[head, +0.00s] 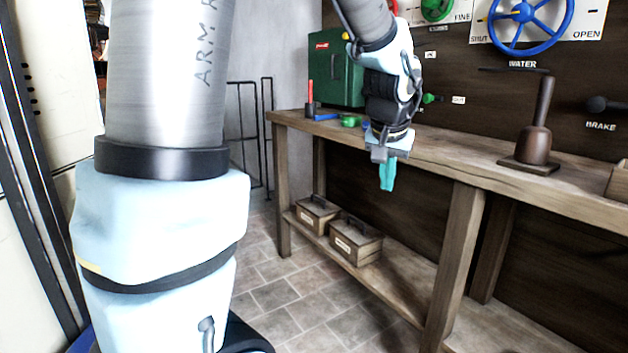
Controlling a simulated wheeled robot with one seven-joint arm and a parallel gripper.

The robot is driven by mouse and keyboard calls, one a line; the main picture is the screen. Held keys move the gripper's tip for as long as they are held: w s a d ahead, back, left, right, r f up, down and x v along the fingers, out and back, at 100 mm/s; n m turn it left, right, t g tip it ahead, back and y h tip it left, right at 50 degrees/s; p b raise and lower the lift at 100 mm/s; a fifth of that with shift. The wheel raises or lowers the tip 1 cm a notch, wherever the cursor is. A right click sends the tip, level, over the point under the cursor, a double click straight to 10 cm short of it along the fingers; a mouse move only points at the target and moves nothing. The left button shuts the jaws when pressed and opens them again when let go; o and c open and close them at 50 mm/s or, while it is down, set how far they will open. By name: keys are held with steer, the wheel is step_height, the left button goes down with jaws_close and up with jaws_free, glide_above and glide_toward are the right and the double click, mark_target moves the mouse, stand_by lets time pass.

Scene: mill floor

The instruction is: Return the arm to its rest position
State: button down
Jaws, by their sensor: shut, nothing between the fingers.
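My gripper (387,176) hangs at the end of my arm, pointing down, just in front of the workbench's front edge. Its teal fingers are together with nothing between them. The fingertips are a little below the level of the bench top (470,163). My arm's large grey and pale blue links fill the left part of the view and hide what is behind them.
On the bench stand a green box (336,66), small tools and a brown handled piece (533,140). A blue wheel (521,22) and a brake lever (605,104) are on the wall panel. Two wooden boxes (355,243) sit on the lower shelf. Tiled floor (300,290) is clear.

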steer(key=s+a+f+n+g, duration=0.15)
steer(key=s+a+f, duration=0.25)
steer(key=a, duration=0.4)
steer(key=s+a+f+n+g+y, duration=0.1)
steer(key=s+a+f+n, duration=0.2)
steer(key=a, duration=0.4)
steer(key=s+a+f+n+g, duration=0.1)
steer(key=s+a+f, duration=0.35)
steer(key=a, duration=0.35)
step_height(320, 180, up, 22)
steer(key=w+p, duration=0.1)
steer(key=p, duration=2.2)
steer(key=shift+w+d+r+m, duration=0.15)
steer(key=shift+d+r+m, duration=0.05)
steer(key=shift+d+m, duration=0.15)
steer(key=shift+d, duration=0.1)
